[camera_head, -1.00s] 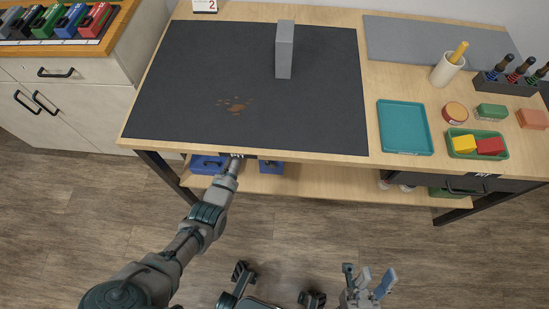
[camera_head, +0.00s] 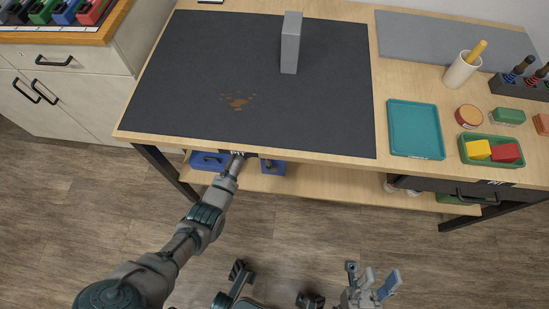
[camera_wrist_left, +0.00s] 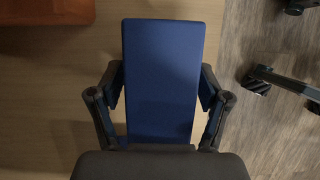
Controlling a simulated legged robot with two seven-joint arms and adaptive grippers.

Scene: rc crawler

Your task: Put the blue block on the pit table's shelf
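The blue block (camera_wrist_left: 162,80) fills the middle of the left wrist view, its long side running away from the palm. My left gripper (camera_wrist_left: 160,88) has a finger on each side of it, pads against its edges. The table's wooden shelf (camera_head: 320,185) runs below. A wooden surface lies behind the block in the wrist view; contact with it is unclear. My right gripper (camera_head: 374,280) is open and empty over the floor.
A grey upright block (camera_head: 290,45) stands on the dark mat (camera_head: 190,75). A teal tray (camera_head: 415,130) lies at right. A black table leg (camera_head: 165,172) stands left.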

